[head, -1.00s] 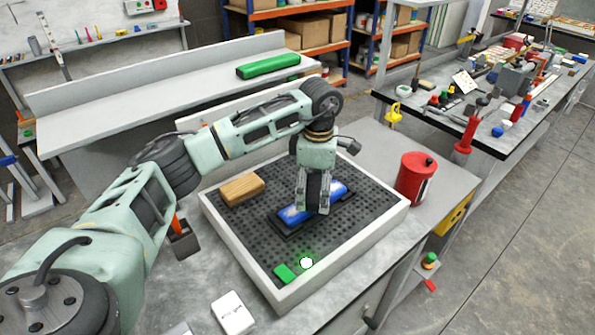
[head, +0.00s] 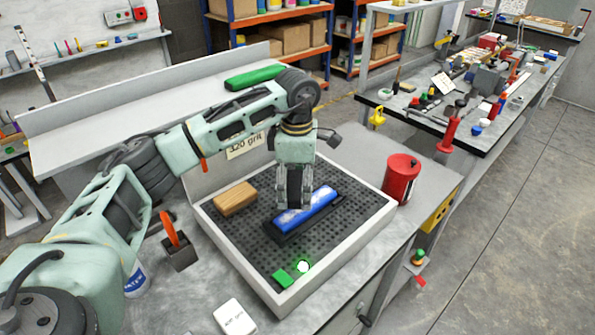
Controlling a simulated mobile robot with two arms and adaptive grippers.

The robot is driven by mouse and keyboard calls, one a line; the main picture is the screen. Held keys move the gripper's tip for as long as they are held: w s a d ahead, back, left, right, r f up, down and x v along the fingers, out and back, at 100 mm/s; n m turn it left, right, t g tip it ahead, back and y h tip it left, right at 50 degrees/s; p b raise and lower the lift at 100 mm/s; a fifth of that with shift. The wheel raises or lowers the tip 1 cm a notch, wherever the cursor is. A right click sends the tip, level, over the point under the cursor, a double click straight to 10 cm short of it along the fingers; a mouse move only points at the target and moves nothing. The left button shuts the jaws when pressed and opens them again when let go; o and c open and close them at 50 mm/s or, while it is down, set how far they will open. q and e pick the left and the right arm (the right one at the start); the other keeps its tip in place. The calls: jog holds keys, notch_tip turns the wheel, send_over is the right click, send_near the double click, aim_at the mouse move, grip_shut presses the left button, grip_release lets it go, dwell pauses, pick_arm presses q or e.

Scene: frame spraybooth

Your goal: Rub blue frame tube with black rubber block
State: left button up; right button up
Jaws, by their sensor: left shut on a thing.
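The blue frame tube (head: 318,207) has a whitish, scuffed top. It lies in a black cradle (head: 279,236) on the perforated dark bed of a tray with a pale rim (head: 352,255). My left gripper (head: 292,206) points down over the left half of the tube, its fingertips at or just above the tube. It is shut on a dark thing, which I take to be the black rubber block. The fingers mostly hide it, and I cannot tell whether it touches the tube. My right gripper is not in view.
A dark holder with an orange-handled tool (head: 178,250) and a white box (head: 234,317) are at the left and front.

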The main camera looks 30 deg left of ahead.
pick_arm(q)
jog(key=shift+r+p, duration=0.5)
jog(key=shift+r, duration=0.75)
jog(key=shift+s, duration=0.1)
